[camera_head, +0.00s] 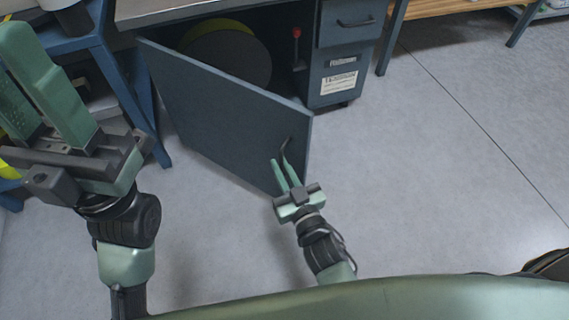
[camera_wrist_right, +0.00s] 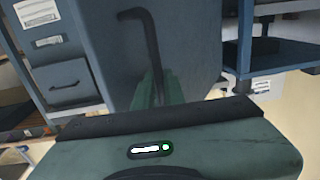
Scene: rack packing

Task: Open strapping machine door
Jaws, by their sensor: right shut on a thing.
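The strapping machine door (camera_head: 215,110) is a blue-grey panel standing ajar, swung out from the cabinet under the worktop. Its dark bent handle (camera_head: 286,147) sits near the door's free edge; the handle (camera_wrist_right: 146,40) also shows upright in the right wrist view. My right gripper (camera_head: 283,172) is at the free edge, shut on the handle. In the right wrist view its green fingers (camera_wrist_right: 160,92) are around the handle's lower part. My left gripper (camera_head: 35,95) is raised at the left, its two green fingers apart and empty, away from the door.
Inside the cabinet are a large dark round reel with a yellow rim (camera_head: 222,55) and a red-knobbed lever (camera_head: 296,34). A drawer unit (camera_head: 338,62) stands right of the opening. A blue table frame (camera_head: 130,85) is left. The floor (camera_head: 440,180) to the right is clear.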

